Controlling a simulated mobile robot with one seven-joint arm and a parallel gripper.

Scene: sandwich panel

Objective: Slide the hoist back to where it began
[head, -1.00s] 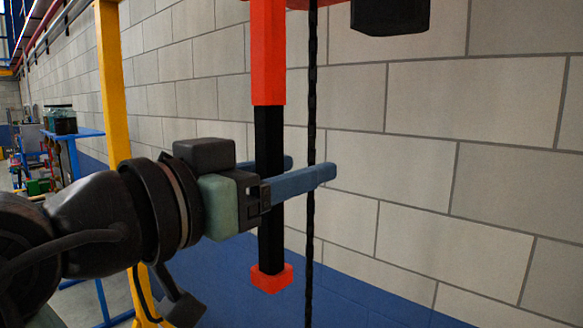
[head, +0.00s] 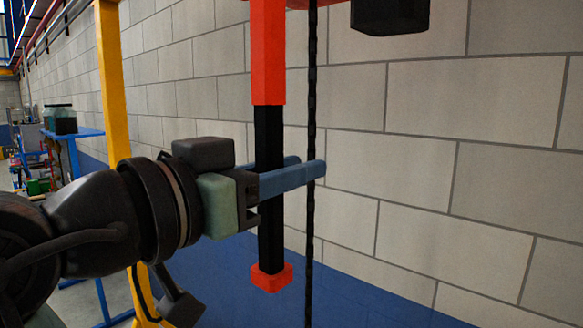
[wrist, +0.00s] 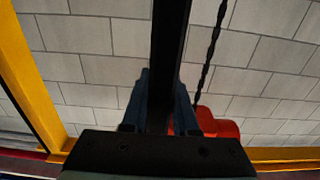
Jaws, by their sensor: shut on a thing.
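The hoist's hanging handle shows in the head view as a red upper tube (head: 267,60), a black bar (head: 269,135) and a red end block (head: 271,278). My gripper (head: 308,165) comes from the left with its two blue fingers on either side of the black bar, shut on it. In the wrist view the bar (wrist: 170,45) runs between the fingers of my gripper (wrist: 161,85). A dark chain (head: 311,120) hangs just right of the bar, close to the fingertips. The hoist's top is out of the head view.
A black box (head: 390,15) hangs at the top, right of the chain. A yellow post (head: 112,80) stands at the left. Behind is a block wall (head: 440,120). A blue table (head: 85,133) is at the far left. A red body (wrist: 218,125) shows by the chain in the wrist view.

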